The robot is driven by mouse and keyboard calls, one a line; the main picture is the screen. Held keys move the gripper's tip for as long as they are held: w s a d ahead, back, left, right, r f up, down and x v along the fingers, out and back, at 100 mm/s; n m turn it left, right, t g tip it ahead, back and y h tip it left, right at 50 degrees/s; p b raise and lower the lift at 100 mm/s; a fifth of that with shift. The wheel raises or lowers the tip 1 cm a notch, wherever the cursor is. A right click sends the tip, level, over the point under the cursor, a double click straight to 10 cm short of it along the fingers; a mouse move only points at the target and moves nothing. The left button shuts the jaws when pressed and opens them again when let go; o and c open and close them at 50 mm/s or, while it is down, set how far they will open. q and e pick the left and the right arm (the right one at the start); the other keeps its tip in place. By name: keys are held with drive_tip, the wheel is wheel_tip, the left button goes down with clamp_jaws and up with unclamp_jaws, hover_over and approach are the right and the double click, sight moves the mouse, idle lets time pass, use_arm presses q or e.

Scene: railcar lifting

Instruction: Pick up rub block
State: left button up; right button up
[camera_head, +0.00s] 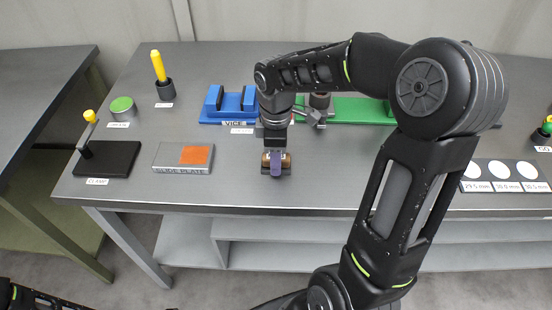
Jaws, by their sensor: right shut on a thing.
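The rub block appears to be the small brown and purple piece (276,164) at my right gripper (275,152), near the table's front edge. My right gripper points down and is shut on it. The fingers and wrist hide much of the block, and I cannot tell whether it touches the table. The left gripper is not in view; only a bit of dark arm shows at the bottom left corner.
On the grey table (330,190) stand a blue vice (228,104), a slide plate (170,158), a black clamp base (108,162), a green-topped tin (122,108) and a yellow-handled tool (158,66). A green fixture (358,110) lies behind my right arm. White discs (500,170) lie at right.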

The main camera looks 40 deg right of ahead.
wheel_tip(320, 180, up, 10)
drive_tip(key=shift+b, duration=0.3)
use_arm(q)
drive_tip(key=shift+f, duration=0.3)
